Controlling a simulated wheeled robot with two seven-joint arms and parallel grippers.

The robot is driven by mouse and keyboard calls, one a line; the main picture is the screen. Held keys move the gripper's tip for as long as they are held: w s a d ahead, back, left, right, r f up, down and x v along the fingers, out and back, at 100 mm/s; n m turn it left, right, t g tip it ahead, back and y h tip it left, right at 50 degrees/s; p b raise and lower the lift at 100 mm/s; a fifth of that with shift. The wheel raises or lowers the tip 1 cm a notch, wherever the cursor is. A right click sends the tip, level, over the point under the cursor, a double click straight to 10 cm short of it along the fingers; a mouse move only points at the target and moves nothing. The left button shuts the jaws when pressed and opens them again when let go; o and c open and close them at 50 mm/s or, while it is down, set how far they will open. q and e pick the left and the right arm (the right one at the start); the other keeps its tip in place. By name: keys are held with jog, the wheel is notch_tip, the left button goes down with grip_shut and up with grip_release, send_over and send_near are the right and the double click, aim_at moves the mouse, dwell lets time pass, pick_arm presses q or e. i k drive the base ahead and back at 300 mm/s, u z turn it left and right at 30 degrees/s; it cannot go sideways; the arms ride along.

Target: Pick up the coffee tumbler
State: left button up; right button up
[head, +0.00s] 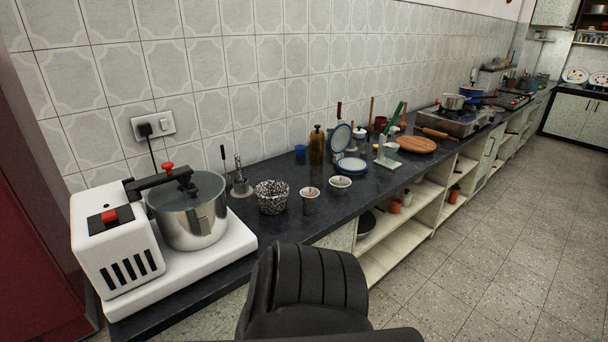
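No thing on the counter is plainly marked as the coffee tumbler. In the head view, a small grey cup with a pale rim (310,200) stands near the counter's front edge and may be it. Just behind and left of it is a black-and-white speckled cup (272,199). A small steel item with a thin upright top (240,184) stands farther left, near the wall. Neither of my grippers shows in this view.
A white mixer with a steel pot (190,218) fills the near left counter end. A patterned bowl (340,187), blue cup (299,152), brown bottle (317,146) and blue-rimmed plates (351,166) stand beyond. A wooden board (416,145) and stove lie farther right. The tiled floor is clear.

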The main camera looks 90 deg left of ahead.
aim_at(309, 195)
jog(key=u, duration=0.75)
jog(key=i, duration=2.85)
jog(key=u, duration=2.2)
